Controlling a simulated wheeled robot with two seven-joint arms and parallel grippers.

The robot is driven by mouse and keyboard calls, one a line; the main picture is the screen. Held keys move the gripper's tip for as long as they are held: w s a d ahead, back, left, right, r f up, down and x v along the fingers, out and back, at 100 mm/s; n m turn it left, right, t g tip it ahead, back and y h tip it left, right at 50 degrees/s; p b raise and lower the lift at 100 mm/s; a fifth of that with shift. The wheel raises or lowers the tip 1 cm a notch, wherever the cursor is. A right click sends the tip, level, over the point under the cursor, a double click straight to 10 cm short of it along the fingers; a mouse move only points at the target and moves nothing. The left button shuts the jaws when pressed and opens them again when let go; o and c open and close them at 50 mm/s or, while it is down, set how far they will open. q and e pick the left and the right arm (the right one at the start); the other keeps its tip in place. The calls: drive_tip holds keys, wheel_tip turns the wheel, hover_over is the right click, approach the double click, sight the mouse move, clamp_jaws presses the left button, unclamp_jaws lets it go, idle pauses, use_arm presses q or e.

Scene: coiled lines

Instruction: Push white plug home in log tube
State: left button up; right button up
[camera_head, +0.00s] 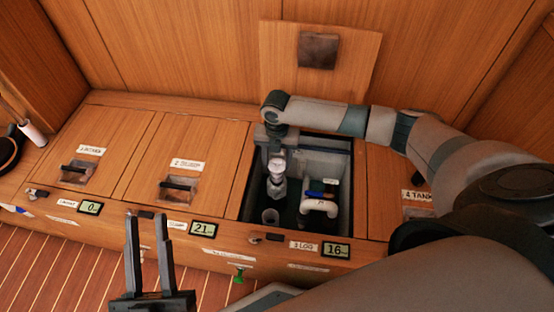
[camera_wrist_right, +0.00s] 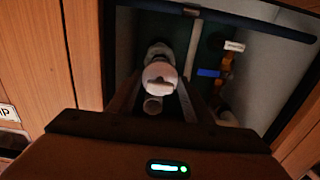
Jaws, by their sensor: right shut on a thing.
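The open compartment marked 3 LOG (camera_head: 246,206) holds a grey, round-mouthed tube (camera_head: 270,216), which I take to be the log tube. My right gripper (camera_head: 277,158) reaches down into the compartment and is shut on the white plug (camera_head: 277,181). In the right wrist view, the plug (camera_wrist_right: 160,76) sits between the two fingers, with a small round rim (camera_wrist_right: 153,105) just below it in the picture. The plug shows apart from the tube mouth in the head view; its exact height is unclear. My left gripper (camera_head: 147,217) is open and empty in front of the lockers.
A white fitting (camera_head: 319,206) with a blue part and tag stands right of the tube. The lifted hatch board (camera_head: 318,80) leans behind. Closed hatches lie left (camera_head: 195,150) and right. Small displays (camera_head: 203,229) line the front edge. A green item (camera_head: 239,275) is below.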

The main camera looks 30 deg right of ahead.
use_arm(q)
drive_tip(key=shift+s+a+r+t, duration=0.1)
drive_tip(key=shift+s+r+t, duration=0.6)
drive_tip(key=shift+r+t, duration=0.15)
use_arm(e)
drive_tip(key=shift+f, duration=0.3)
use_arm(q)
drive_tip(key=shift+r+p, duration=1)
drive_tip(key=shift+r, duration=0.35)
use_arm(e)
drive_tip(key=shift+w, duration=0.1)
idle(1.1)
